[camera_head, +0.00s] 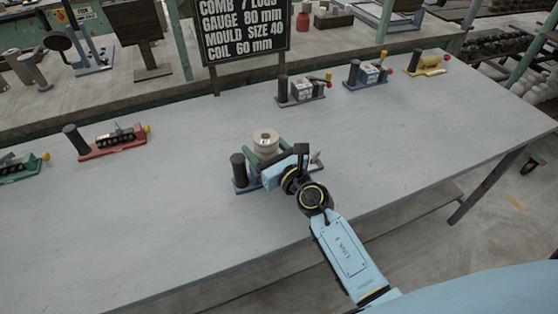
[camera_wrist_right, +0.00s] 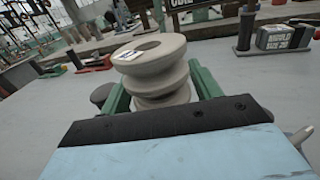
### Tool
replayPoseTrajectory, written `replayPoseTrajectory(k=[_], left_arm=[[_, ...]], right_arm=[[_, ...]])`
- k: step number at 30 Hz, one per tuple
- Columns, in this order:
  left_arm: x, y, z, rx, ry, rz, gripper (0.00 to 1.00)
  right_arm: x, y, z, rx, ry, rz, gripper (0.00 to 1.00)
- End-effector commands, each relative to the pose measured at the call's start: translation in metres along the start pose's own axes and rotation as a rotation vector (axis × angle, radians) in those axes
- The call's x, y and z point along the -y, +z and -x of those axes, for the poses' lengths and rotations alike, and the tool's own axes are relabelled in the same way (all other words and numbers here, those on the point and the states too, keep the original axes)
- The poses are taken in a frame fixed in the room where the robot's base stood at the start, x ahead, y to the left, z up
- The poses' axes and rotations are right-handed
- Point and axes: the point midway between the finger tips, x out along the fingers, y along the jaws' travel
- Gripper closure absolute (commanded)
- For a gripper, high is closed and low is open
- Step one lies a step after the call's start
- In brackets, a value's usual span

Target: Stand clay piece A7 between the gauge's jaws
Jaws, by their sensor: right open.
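A pale grey, spool-shaped clay piece (camera_head: 266,139) stands upright at a blue-based station (camera_head: 241,188) with a dark post, near the table's front edge. A white label lies on its top rim, too small to read. The clay piece also shows in the right wrist view (camera_wrist_right: 155,68), with a green bar on each side. I cannot tell whether these bars are gauge jaws or my fingers. My right gripper (camera_head: 268,160) is open, low at the station on the clay's near side. Its palm hides the clay's foot and part of the station. My left gripper is out of view.
A red station (camera_head: 112,147) and a green one (camera_head: 25,170) stand at left. Grey (camera_head: 300,91), blue (camera_head: 368,74) and yellow (camera_head: 427,63) stations stand at back right. A black sign (camera_head: 243,30) rises behind the table (camera_head: 400,140), whose surface is clear on both sides of my gripper.

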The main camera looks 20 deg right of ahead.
Motion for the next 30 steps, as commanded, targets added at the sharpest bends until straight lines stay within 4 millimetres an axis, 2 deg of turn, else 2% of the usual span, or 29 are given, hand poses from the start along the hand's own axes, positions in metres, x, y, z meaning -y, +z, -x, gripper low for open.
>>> replayPoseTrajectory(k=[9, 15, 21, 30], left_arm=[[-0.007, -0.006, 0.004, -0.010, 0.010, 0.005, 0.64], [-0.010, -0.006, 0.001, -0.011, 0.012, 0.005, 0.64], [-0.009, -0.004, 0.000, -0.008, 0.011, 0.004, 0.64], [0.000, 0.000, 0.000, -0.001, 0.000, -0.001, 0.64]], right_arm=[[0.000, -0.003, 0.066, -0.006, 0.001, 0.002, 0.37], [0.000, -0.003, 0.099, -0.004, 0.001, 0.002, 0.37], [0.000, -0.001, 0.113, -0.002, 0.000, 0.000, 0.37], [0.000, -0.001, 0.114, -0.002, 0.000, 0.000, 0.37]])
